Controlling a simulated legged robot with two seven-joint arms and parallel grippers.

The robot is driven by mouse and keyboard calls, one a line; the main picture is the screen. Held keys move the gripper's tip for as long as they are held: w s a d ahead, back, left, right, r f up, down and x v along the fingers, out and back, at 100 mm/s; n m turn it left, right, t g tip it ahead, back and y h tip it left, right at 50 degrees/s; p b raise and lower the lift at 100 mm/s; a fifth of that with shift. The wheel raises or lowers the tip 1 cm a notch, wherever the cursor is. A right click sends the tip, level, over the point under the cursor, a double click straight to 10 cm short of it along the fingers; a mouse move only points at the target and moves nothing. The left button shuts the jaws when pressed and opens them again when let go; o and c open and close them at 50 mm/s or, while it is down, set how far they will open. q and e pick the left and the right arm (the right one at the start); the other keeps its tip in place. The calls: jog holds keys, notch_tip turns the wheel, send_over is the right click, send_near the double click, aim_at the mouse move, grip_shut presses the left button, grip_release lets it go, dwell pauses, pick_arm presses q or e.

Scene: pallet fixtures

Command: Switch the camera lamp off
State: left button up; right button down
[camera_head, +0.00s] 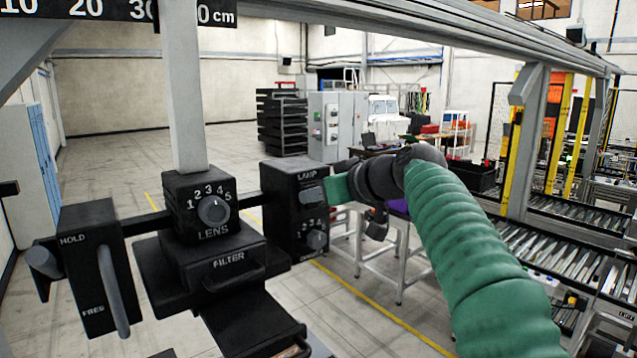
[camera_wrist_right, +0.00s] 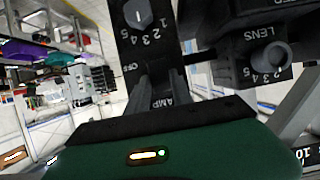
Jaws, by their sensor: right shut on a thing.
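The black lamp box (camera_head: 291,210) stands on the right end of the camera rig, labelled LAMP, with a numbered knob (camera_head: 317,240) below. A pale lamp switch (camera_head: 311,195) shows on its upper face. My right gripper (camera_head: 328,189) is at this face, shut on the switch. In the right wrist view the lamp box (camera_wrist_right: 135,45) appears upside down, with the OFF mark beside the fingers (camera_wrist_right: 158,88). The fingers hide most of the switch, so its exact setting cannot be told. My left gripper is not in view.
The lens box (camera_head: 200,212), filter drawer (camera_head: 236,272) and hold box (camera_head: 90,265) sit left of the lamp box. A grey post (camera_head: 183,90) rises above the lens box. Conveyor rollers (camera_head: 560,245) run at the right, and open floor lies behind the rig.

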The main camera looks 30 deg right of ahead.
jog(key=shift+r, duration=0.2)
jog(key=c, duration=1.4)
grip_release()
jog(key=shift+o, duration=1.4)
jog(key=shift+w+f, duration=0.1)
jog(key=shift+f, duration=0.05)
jog(key=b+v, duration=0.4)
jog(key=v, duration=1.2)
jog(key=shift+s+b, duration=0.3)
